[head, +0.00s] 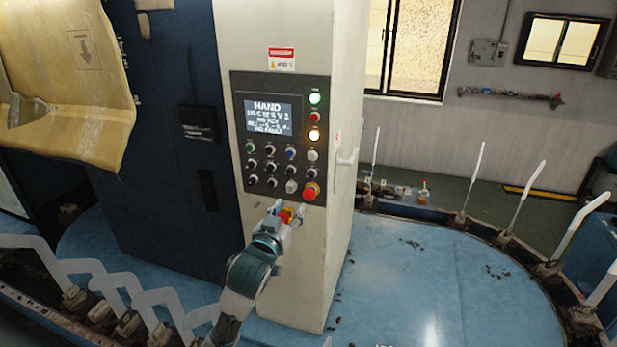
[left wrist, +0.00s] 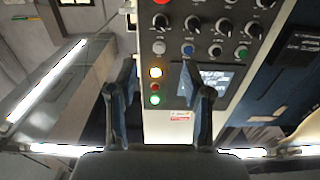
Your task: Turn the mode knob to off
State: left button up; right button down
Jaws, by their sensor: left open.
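The control panel (head: 277,180) is on the front of a cream cabinet; its lit screen (head: 267,115) reads HAND on the top line. Several black knobs with pale marks (head: 270,167) sit in rows below the screen, with a red mushroom button (head: 311,190) at the lower right. I cannot tell which one is the mode knob. My left gripper (head: 289,208) is just below the panel. In the left wrist view the panel appears upside down, with knobs (left wrist: 224,27) beyond the open, empty fingers (left wrist: 163,95). My right gripper is not in view.
A small red and yellow part (head: 287,215) shows by my left fingers, partly hidden. Dark blue cabinet (head: 160,120) stands left.

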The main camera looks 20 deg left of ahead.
aim_at(308, 179)
pick_arm(q)
jog(key=w+p, duration=0.1)
jog(key=w, duration=0.4)
jog(key=w+p, duration=0.1)
jog(key=w, duration=0.4)
jog(key=w+p, duration=0.2)
jog(key=w, duration=0.3)
jog(key=shift+w+d, duration=0.2)
jog(key=shift+d, duration=0.05)
grip_shut()
